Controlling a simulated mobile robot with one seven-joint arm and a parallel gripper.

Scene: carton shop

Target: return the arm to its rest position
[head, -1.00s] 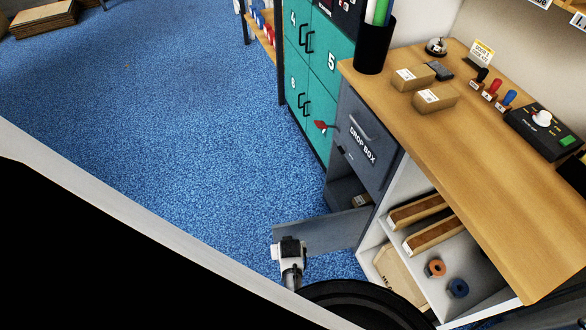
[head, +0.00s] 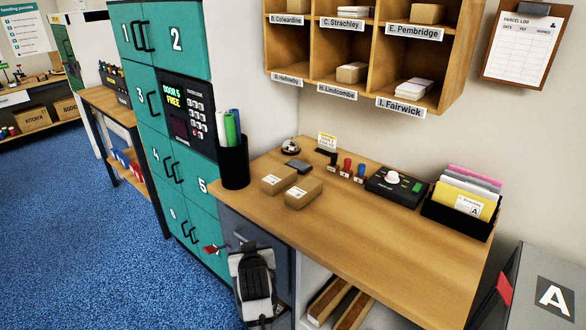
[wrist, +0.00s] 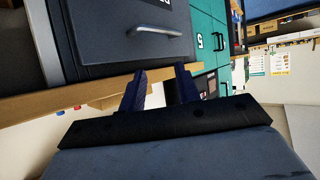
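My arm's end (head: 252,285) stands in front of the grey drop box (head: 281,258), at the left end of the wooden counter (head: 400,235). In the wrist view my gripper (wrist: 161,76) has its two dark fingers apart, with nothing between them. Beyond the fingers are the drop box's grey front (wrist: 110,35) with its metal handle, and the teal lockers (wrist: 208,45). In the head view my arm hides much of the drop box, and the fingertips cannot be made out.
Two small cartons (head: 278,180) and a black cup of rolled tubes (head: 233,162) stand on the counter. Pigeonholes (head: 368,45) hang above it. A grey box marked A (head: 545,290) stands at the right. Open blue carpet (head: 80,230) lies left of the lockers.

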